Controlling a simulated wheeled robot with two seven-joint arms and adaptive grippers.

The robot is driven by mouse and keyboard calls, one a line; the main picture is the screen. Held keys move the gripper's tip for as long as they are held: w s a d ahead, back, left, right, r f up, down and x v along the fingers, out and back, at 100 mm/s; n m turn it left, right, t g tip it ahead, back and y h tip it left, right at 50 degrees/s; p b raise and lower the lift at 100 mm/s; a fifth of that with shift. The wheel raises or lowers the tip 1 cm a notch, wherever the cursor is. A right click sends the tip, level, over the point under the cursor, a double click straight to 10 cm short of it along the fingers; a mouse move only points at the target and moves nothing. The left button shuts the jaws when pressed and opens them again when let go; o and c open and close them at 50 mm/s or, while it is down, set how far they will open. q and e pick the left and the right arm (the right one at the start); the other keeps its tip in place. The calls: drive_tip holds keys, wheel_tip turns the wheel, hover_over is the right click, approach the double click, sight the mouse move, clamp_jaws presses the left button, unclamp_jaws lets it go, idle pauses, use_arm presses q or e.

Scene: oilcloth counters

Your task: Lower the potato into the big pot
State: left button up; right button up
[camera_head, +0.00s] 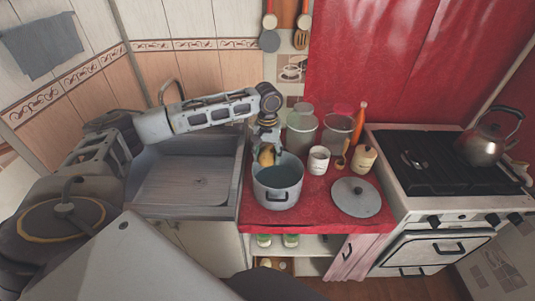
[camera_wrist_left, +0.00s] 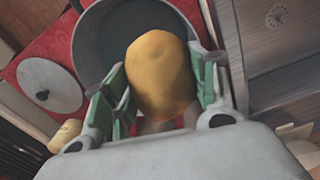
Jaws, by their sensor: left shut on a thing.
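The potato (camera_head: 266,156) is yellow-brown and is held between the green-padded fingers of my left gripper (camera_head: 268,142). It fills the middle of the left wrist view (camera_wrist_left: 160,75), with a finger on each side. The big pot (camera_head: 278,196) is grey metal and stands on the red counter next to the sink. In the head view the potato is at the pot's back left rim, above the opening. In the left wrist view the pot (camera_wrist_left: 88,45) lies behind the potato, its dark inside partly hidden. My right gripper is not in view.
A round lid (camera_head: 356,197) lies on the red counter right of the pot. A white mug (camera_head: 318,160), a lidded jar (camera_head: 363,158) and canisters (camera_head: 301,133) stand behind. The sink (camera_head: 185,185) is left; the stove (camera_head: 440,165) with a kettle (camera_head: 483,145) is right.

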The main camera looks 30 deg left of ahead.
use_arm(q)
drive_tip(key=shift+f, duration=1.4)
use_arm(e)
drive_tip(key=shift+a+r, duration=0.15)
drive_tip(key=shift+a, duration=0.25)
use_arm(q)
drive_tip(key=shift+f, duration=1.85)
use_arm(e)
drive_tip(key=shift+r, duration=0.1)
